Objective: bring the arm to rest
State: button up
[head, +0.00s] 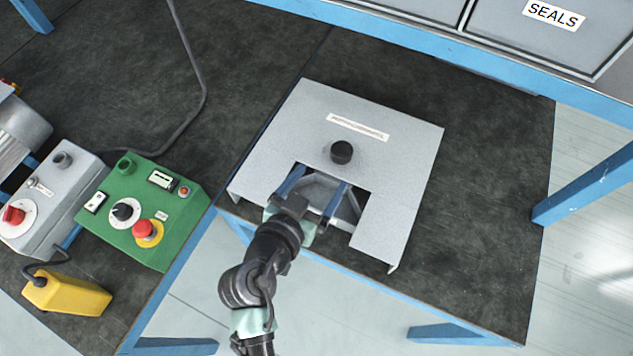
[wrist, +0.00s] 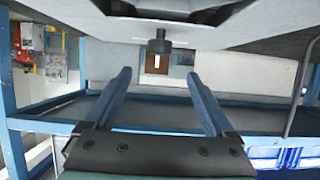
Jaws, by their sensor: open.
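My gripper (head: 316,184) is at the front notch of a light grey sheet-metal cover on the dark bench top. Its two blue fingers are spread apart with nothing between them. The grey cover (head: 405,150) has a white label and a black knob (head: 341,152) just beyond the fingertips. In the wrist view the open fingers (wrist: 160,78) point forward below a grey surface, and a dark cylindrical part (wrist: 158,42) sits ahead between them. My arm reaches in from the bottom of the head view. Whether the fingers touch the cover cannot be told.
A green control box (head: 140,215) with knobs and a red stop button stands at left, beside a grey switch box (head: 45,200) and a yellow block (head: 66,294). A grey SEALS bin (head: 545,45) is at back right. Dark bench top right of the cover is bare.

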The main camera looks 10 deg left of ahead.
jog(key=shift+s+r, duration=0.15)
jog(key=shift+s, duration=0.1)
dwell(0.4)
jog(key=w+d+r+t+y+p, duration=0.1)
jog(key=w+r+t, duration=0.3)
jog(key=r, duration=1.2)
jog(key=w+d+r+t, duration=0.1)
jog(key=w+r+t, duration=0.3)
jog(key=r, duration=1.2)
jog(key=s+d+r+n+t+y, duration=0.1)
jog(key=s+r+t, duration=0.2)
jog(key=r, duration=1.1)
jog(key=s+d+r+n+t+y+p, duration=0.1)
jog(key=s+r+n+t+y, duration=0.1)
jog(key=s+r, duration=0.6)
notch_tip(320, 180, up, 6)
jog(key=shift+f+n+t, duration=0.1)
jog(key=shift+n+t, duration=0.2)
jog(key=shift+t, duration=0.5)
jog(key=shift+s, duration=0.1)
